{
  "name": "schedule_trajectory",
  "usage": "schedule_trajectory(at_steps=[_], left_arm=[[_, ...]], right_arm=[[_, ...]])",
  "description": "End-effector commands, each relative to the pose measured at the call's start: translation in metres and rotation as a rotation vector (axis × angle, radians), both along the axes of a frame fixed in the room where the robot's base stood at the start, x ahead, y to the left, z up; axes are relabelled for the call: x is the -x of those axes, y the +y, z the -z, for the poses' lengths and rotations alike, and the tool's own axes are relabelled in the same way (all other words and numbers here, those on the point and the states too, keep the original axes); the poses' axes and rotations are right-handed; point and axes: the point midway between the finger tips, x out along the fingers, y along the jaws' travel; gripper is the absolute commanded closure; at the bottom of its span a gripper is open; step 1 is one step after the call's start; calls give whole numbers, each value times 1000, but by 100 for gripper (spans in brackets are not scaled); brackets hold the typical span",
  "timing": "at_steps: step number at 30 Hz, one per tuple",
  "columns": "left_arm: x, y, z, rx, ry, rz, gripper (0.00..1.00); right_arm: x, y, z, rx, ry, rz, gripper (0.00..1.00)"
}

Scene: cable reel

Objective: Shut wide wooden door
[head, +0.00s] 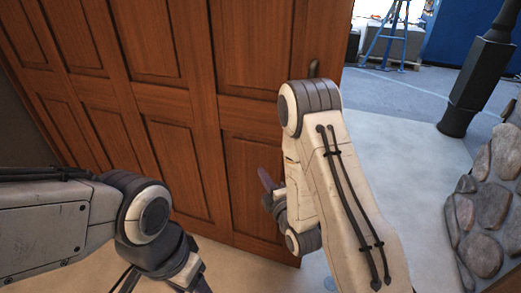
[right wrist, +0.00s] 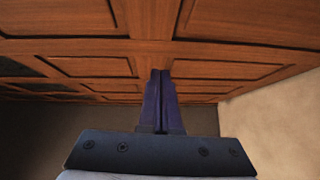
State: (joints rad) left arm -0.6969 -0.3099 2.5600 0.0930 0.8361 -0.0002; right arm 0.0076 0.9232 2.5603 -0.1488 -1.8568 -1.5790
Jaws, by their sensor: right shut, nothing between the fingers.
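The wide wooden door (head: 160,120) is reddish brown with raised panels and fills the left and middle of the head view. Its free edge is on the right, beside an opening onto a pale floor, so it stands open. A small dark handle (head: 314,68) shows near that edge. My right gripper (head: 266,182) is low in front of the door near its right edge, partly hidden by my arm. In the right wrist view its purple fingers (right wrist: 160,90) are together and empty, pointing at the door panels (right wrist: 90,66); I cannot tell whether they touch.
A stone wall (head: 485,205) and a dark post (head: 480,85) stand right of the opening. A blue stepladder (head: 385,35) is far back. The pale floor (head: 410,130) between door and stones is clear.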

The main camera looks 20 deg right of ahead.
Motion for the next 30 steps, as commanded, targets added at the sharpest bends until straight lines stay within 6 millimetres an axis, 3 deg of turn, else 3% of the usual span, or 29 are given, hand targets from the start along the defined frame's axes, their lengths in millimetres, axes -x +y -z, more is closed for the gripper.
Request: schedule_trajectory(at_steps=[5, 10, 12, 21, 30], left_arm=[[0, 0, 3, 0, 0, 0, 40], [0, 0, 14, 0, 0, 0, 40], [0, 0, 0, -1, 1, 0, 40], [0, 0, -26, 0, 0, -1, 40], [0, 0, -42, 0, 0, -2, 40]], right_arm=[[0, -9, -2, 36, -58, 18, 100], [-22, -6, -2, 37, -66, 18, 100], [-36, -4, -8, 36, -62, 17, 100], [-96, 3, -7, 35, -60, 17, 100], [-124, -20, -4, 35, -56, 18, 100]])
